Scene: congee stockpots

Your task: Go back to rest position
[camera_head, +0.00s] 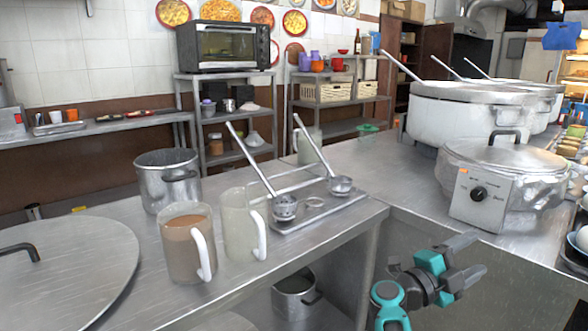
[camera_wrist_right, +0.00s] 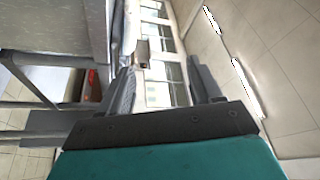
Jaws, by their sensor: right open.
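My right gripper (camera_head: 468,258) is in the lower right of the head view, in front of the counter's edge. Its two fingers are apart and nothing is between them. In the right wrist view the two grey fingers of the right gripper (camera_wrist_right: 165,85) stand apart, with windows and wall seen between them. My left gripper is not in view.
The steel counter (camera_head: 330,240) holds a pitcher of brown liquid (camera_head: 188,245), a clear pitcher (camera_head: 240,225), a steel pot (camera_head: 165,175), ladles on a rack (camera_head: 320,208) and a lidded cooker (camera_head: 495,185). Large white stockpots (camera_head: 455,112) stand behind. A round lid (camera_head: 75,265) lies left.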

